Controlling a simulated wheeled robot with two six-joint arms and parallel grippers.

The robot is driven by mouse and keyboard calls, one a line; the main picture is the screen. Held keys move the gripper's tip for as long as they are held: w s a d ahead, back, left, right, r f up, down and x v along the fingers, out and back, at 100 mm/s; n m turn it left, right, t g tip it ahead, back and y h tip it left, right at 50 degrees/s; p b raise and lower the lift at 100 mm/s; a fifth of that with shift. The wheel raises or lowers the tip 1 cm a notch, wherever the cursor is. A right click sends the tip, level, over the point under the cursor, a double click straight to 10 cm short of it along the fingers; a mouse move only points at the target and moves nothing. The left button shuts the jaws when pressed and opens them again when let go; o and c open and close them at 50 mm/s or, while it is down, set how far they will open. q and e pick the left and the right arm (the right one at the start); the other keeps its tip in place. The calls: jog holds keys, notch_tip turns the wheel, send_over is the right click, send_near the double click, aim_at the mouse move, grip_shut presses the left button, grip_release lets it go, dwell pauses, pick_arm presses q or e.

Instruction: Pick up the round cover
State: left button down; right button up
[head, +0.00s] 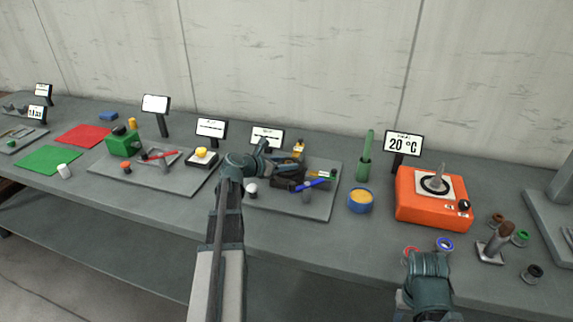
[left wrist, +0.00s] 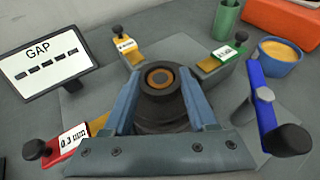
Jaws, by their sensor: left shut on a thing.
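The round cover (left wrist: 160,112) is a dark, thick disc with a brown-ringed hole in its top, in the middle of the left wrist view. My left gripper (left wrist: 161,84) has its two blue-grey fingers on either side of it and is shut on it. In the head view the left gripper (head: 268,160) is over the grey plate (head: 315,205), and its wrist hides part of what is there. I cannot tell whether the cover touches what is below it. My right arm's end (head: 428,275) is at the lower right; its fingers cannot be made out.
Around the cover are a red tag (left wrist: 70,140), a yellow tag (left wrist: 125,44), a green tag (left wrist: 224,52) and a blue-handled tool (left wrist: 262,100). A GAP display (left wrist: 45,68) stands at left. A blue bowl (head: 360,203) and orange heater (head: 420,208) are to the right.

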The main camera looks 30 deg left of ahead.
notch_tip(320, 180, up, 10)
jog(key=p, duration=0.9)
